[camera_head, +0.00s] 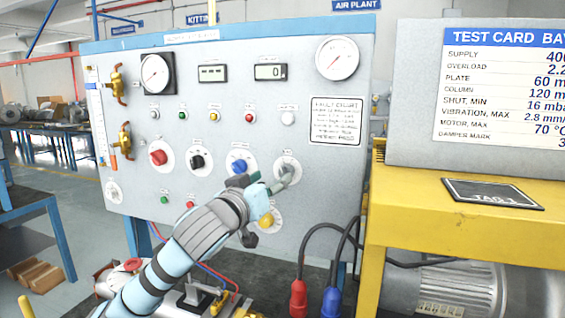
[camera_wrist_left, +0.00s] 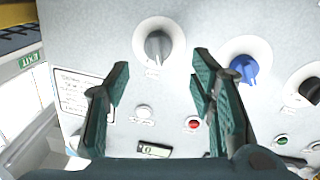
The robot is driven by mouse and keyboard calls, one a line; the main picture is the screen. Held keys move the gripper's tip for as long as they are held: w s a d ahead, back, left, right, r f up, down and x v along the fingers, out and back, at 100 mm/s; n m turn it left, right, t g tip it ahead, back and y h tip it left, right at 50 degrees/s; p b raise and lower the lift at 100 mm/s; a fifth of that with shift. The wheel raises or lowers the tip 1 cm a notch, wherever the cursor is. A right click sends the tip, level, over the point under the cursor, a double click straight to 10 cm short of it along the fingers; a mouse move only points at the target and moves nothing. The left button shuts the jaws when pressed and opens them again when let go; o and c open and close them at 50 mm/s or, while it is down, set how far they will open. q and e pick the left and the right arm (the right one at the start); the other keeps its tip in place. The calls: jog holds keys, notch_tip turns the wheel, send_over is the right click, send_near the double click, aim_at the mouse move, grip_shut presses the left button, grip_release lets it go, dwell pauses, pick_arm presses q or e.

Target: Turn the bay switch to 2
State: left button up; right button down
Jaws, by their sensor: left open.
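The control panel (camera_head: 222,130) carries a row of rotary knobs on round white plates. They are red (camera_head: 158,157), black (camera_head: 197,161), blue (camera_head: 239,166) and grey, with a yellow knob (camera_head: 266,220) lower down. Their labels are too small to read, so I cannot tell which is marked as the bay switch. My left gripper (camera_head: 268,186) is in front of the panel by the grey knob and partly covers its plate (camera_head: 287,161). In the left wrist view the open fingers (camera_wrist_left: 160,68) are spread, with the grey knob (camera_wrist_left: 158,45) ahead between their tips, apparently untouched. My right gripper is not in view.
Gauges (camera_head: 337,58), digital displays (camera_head: 270,72) and small lamps fill the upper panel. A yellow stand (camera_head: 410,200) with a test card board (camera_head: 420,95) stands at right. Red (camera_head: 298,298) and blue plugs (camera_head: 331,302) hang below. Brass valves (camera_head: 118,85) project at left.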

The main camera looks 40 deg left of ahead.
aim_at(283, 173)
pick_arm(q)
jog(key=x, duration=0.6)
jog(key=shift+w+d+f+p, duration=0.1)
jog(key=shift+w+p, duration=0.1)
jog(key=shift+p, duration=0.2)
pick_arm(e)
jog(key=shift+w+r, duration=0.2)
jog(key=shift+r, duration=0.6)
pick_arm(q)
jog(key=shift+s, duration=0.1)
